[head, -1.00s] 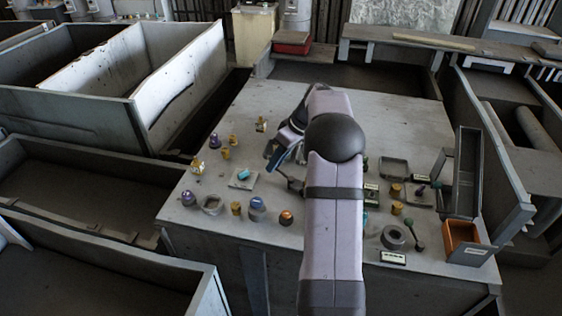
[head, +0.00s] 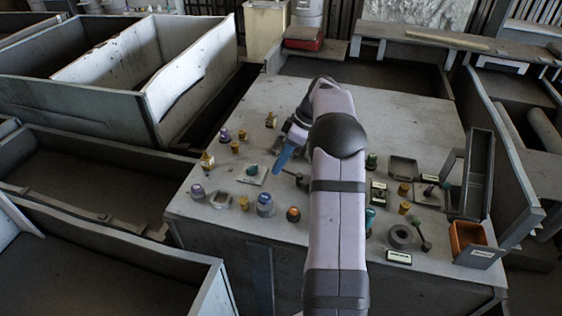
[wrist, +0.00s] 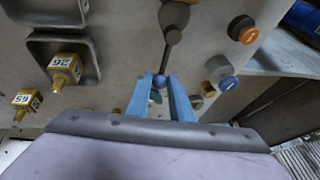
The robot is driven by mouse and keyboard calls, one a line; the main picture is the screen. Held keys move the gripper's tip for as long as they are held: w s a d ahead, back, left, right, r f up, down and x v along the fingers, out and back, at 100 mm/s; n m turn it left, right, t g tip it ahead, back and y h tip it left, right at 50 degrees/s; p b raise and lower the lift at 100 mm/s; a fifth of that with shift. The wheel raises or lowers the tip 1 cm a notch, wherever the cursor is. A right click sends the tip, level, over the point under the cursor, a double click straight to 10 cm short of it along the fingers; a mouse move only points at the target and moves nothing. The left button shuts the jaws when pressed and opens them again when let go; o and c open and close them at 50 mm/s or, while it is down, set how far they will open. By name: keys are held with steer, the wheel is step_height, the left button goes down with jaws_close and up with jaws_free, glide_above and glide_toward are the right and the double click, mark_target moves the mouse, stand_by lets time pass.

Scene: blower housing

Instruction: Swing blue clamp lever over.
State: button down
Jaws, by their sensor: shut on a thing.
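The blue clamp lever shows in the wrist view as a blue ball knob (wrist: 158,82) on a thin dark rod that runs up to a dark round end. My gripper (wrist: 160,85) has its two blue fingers closed on either side of this knob. In the head view my gripper (head: 281,165) shows as blue fingers pointing down to the left, beside my arm. A dark bar (head: 300,180), which looks like the lever's rod, lies just right of the fingertips. The knob is hidden there, and my arm covers part of the tabletop.
An orange-topped knob (wrist: 243,30) and a blue-topped one (wrist: 222,76) stand right of the lever in the wrist view. Brass tagged parts (wrist: 65,65) are at left. In the head view, an orange bin (head: 467,238) stands at the right. The back of the table is clear.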

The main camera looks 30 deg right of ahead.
steer(key=c, duration=1.6)
jaws_free()
steer(key=shift+b+v, duration=0.55)
steer(key=shift+v, duration=3.1)
steer(key=shift+a, duration=0.15)
